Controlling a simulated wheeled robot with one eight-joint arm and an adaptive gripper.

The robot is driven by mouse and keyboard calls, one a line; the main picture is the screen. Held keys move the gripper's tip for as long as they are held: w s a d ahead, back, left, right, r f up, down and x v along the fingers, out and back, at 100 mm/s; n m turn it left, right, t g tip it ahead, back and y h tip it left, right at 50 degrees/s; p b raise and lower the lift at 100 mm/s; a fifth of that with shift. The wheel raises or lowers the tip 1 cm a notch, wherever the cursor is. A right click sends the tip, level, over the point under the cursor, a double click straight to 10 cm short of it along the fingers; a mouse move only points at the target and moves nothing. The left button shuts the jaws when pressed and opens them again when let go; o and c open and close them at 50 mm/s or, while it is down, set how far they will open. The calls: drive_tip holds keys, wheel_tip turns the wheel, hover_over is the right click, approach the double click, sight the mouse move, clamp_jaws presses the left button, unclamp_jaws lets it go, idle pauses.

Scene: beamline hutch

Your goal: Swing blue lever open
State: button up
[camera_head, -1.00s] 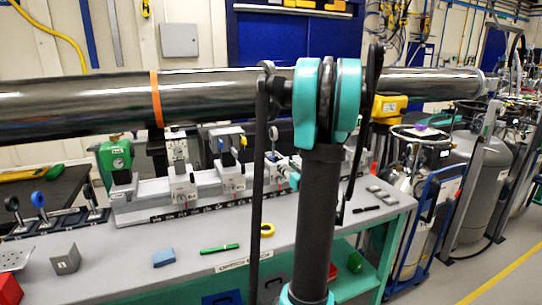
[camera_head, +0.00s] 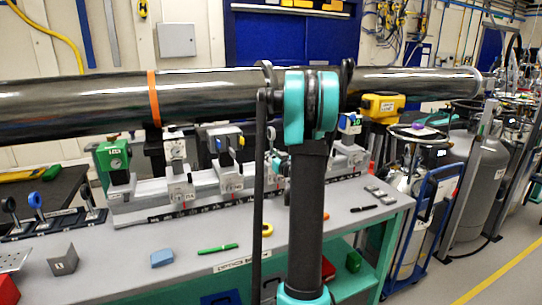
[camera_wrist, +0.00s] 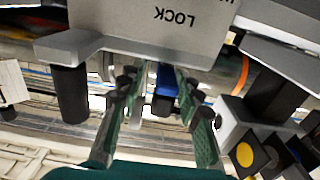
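In the wrist view, a blue lever (camera_wrist: 167,79) with a dark lower end shows under a grey block marked LOCK (camera_wrist: 170,28). My gripper (camera_wrist: 157,86) is open, with one green-padded finger on each side of the lever. I cannot tell whether either finger touches it. In the head view, my arm stands in front of the bench modules and mostly hides my gripper; a small teal part (camera_head: 279,161) shows beside the arm. The lever cannot be made out for sure there.
A long dark pipe with an orange band (camera_head: 153,98) crosses above the bench (camera_head: 130,280). A yellow-faced knob (camera_wrist: 244,154) and black posts (camera_wrist: 69,93) stand close to my fingers in the wrist view. Gas cylinders (camera_head: 475,185) stand at the right.

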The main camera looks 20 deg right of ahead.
drive_tip(key=shift+c, duration=0.2)
clamp_jaws()
drive_tip(key=shift+m+h, duration=0.4)
drive_tip(key=shift+h, duration=0.2)
drive_tip(key=m+g+h, duration=0.1)
drive_tip(key=m+h, duration=0.2)
drive_tip(key=h, duration=0.2)
drive_tip(key=shift+m+h, duration=0.4)
drive_tip(key=m+g+h, duration=0.2)
drive_tip(key=h, duration=0.1)
drive_tip(key=m+g+h, duration=0.3)
drive_tip(key=h, duration=0.1)
drive_tip(key=shift+s+d+m, duration=0.1)
drive_tip(key=shift+d+m, duration=0.1)
drive_tip(key=shift+m, duration=0.1)
drive_tip(key=shift+g+h, duration=0.3)
drive_tip(key=shift+o, duration=0.2)
unclamp_jaws()
drive_tip(key=shift+d, duration=0.1)
